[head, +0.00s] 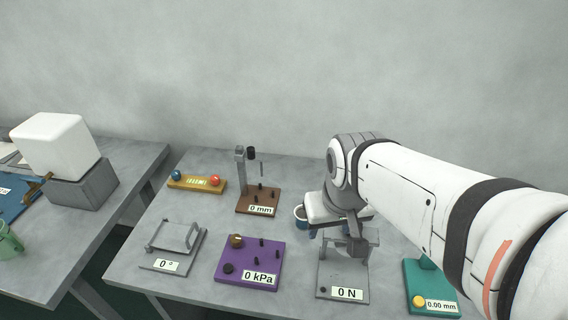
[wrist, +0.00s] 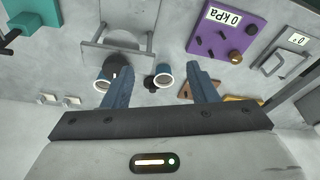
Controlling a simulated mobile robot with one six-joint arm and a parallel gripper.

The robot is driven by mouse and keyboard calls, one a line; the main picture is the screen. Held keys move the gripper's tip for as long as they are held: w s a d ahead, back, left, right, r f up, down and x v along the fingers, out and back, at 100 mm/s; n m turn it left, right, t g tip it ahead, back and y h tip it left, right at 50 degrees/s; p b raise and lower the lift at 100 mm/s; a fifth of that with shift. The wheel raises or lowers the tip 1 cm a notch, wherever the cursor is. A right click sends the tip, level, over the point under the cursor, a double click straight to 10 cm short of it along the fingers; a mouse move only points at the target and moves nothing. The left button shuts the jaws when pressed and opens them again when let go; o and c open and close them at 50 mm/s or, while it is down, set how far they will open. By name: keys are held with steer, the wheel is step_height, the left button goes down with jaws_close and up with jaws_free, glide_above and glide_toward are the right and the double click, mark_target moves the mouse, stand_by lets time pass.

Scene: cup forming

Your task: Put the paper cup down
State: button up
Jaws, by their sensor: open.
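One paper cup (wrist: 164,74) stands between my open fingers, with gaps to both. In the head view one white-and-blue cup (head: 299,214) shows just left of my gripper (head: 336,236). My gripper also shows in the wrist view (wrist: 158,68), open, holding nothing that I can see. Whether the cups touch the table is hard to tell.
The grey 0 N stand (head: 328,282) is in front of my gripper. A purple 0 kPa board (head: 238,271), a brown 0 mm stand (head: 246,203), a grey 0° frame (head: 164,262) and a teal gauge (head: 425,284) crowd the table. Bare tabletop lies between them.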

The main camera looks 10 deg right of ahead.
steer(key=o, duration=0.4)
steer(key=w+f, duration=0.2)
steer(key=w, duration=0.1)
steer(key=w+f+b, duration=0.1)
steer(key=w+f, duration=0.1)
steer(key=w, duration=0.1)
steer(key=w+f+b, duration=0.1)
steer(key=w+f, duration=0.1)
steer(key=w, duration=0.2)
steer(key=shift+f, duration=0.15)
steer(key=b, duration=0.2)
glide_toward(303, 216)
steer(key=shift+n, duration=0.4)
steer(key=shift+s+x, duration=0.2)
steer(key=shift+x, duration=1.1)
steer(key=shift+s+x, duration=0.15)
steer(key=shift+x, duration=1.15)
steer(key=shift+s+x, duration=0.2)
steer(key=shift+x, duration=1.1)
